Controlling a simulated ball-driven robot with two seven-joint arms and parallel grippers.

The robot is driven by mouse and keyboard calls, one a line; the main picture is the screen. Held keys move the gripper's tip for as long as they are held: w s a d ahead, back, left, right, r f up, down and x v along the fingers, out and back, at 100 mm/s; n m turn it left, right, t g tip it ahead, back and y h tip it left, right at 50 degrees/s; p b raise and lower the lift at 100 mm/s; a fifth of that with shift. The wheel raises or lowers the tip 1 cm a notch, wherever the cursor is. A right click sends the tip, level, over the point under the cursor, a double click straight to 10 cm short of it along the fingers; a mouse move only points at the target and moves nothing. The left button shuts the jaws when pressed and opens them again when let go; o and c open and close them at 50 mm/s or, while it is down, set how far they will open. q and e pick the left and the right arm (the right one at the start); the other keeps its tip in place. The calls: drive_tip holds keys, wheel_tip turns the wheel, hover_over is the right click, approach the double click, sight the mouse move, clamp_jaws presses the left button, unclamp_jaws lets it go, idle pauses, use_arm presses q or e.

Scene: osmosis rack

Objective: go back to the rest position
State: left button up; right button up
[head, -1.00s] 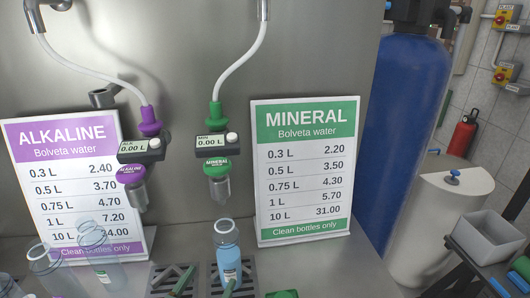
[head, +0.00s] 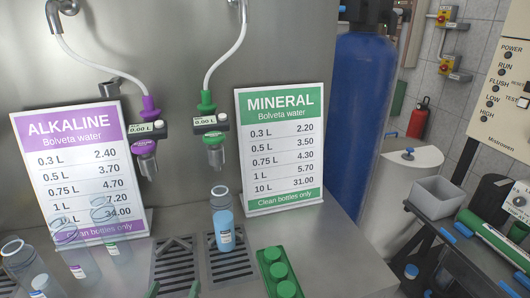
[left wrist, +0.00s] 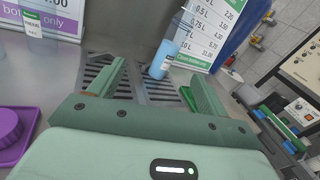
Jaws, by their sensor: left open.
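My left gripper (head: 174,290) shows only by its green fingertips at the bottom of the head view. In the left wrist view its jaws (left wrist: 158,75) are open, with nothing between them. A clear bottle with blue contents (head: 223,227) stands upright on the right drip grate (head: 231,267), below the mineral tap (head: 213,145). In the left wrist view this bottle (left wrist: 163,60) is beyond the fingertips, apart from them. My right gripper is in neither view.
Several clear empty bottles (head: 69,243) stand at the left. A green tray with caps (head: 279,273) is right of the grate. The counter further right (head: 345,262) is bare.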

use_arm(q)
drive_tip(key=s+a+f+n+g+y, duration=0.2)
drive_tip(key=s+a+n+g+y, duration=0.35)
drive_tip(key=n, duration=0.85)
drive_tip(key=s+a+f+n+g, duration=0.4)
drive_tip(key=s+a+n+g, duration=0.2)
drive_tip(key=s+n, duration=0.55)
drive_tip(key=s+d+f+n+g+h, duration=0.1)
drive_tip(key=s+d+f, duration=0.15)
drive_tip(key=f, duration=1.05)
drive_tip(key=s+d+f+n+g+h, duration=0.1)
drive_tip(key=d+f+g, duration=0.15)
drive_tip(key=f, duration=1.05)
drive_tip(key=s+f+n+g+h, duration=0.1)
drive_tip(key=s+f, duration=0.6)
drive_tip(key=s, duration=0.3)
drive_tip(key=s+f+n+g+h, duration=0.1)
drive_tip(key=s+f+n, duration=0.1)
drive_tip(key=s+f, duration=0.6)
drive_tip(key=shift+s, duration=1.2)
